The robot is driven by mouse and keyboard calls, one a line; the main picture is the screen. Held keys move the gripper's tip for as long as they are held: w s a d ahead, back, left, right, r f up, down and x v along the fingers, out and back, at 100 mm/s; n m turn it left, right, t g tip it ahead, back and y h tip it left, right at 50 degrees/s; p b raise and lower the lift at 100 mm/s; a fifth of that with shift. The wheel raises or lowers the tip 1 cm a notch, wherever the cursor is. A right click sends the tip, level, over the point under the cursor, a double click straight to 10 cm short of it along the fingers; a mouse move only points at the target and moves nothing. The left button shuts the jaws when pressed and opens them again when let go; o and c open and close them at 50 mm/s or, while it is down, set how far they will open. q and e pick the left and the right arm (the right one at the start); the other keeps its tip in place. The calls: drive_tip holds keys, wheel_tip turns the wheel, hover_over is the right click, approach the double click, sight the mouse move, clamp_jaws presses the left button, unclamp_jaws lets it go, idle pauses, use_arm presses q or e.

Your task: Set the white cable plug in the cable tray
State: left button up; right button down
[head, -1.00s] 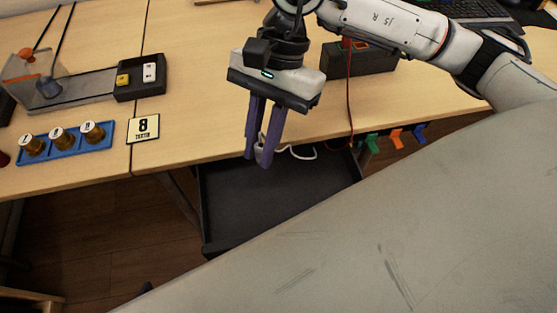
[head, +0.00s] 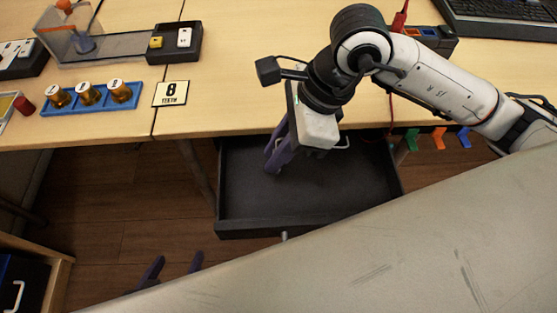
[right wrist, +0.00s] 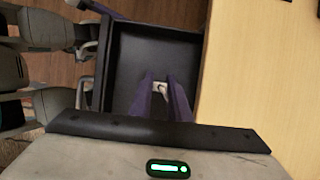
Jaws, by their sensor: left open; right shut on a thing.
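My right gripper (head: 274,158), with purple fingers, points down over the black open tray (head: 300,216) below the table edge. In the right wrist view its fingers are shut on the white cable plug (right wrist: 160,87), with the tray (right wrist: 118,65) beneath. The plug is hidden behind the fingers in the head view. A bit of white cable (head: 344,143) shows right of my right wrist at the table's edge. I cannot tell whether the plug touches the tray floor. My left gripper (head: 174,268) is open and empty at the lower left, mostly hidden by my body.
A keyboard (head: 500,20) is at back right. The tray's floor looks clear.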

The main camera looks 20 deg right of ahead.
drive_tip(key=shift+f+b, duration=0.3)
drive_tip(key=shift+f, duration=1.45)
drive_tip(key=shift+f, duration=0.2)
drive_tip(key=c, duration=1.7)
unclamp_jaws()
drive_tip(key=shift+o, duration=0.2)
drive_tip(key=shift+d+r, duration=0.1)
drive_tip(key=shift+r, duration=0.4)
drive_tip(key=p+v, duration=0.1)
drive_tip(key=v, duration=1)
drive_tip(key=shift+r+p, duration=0.2)
drive_tip(key=shift+p, duration=0.2)
drive_tip(key=shift+s+d, duration=0.1)
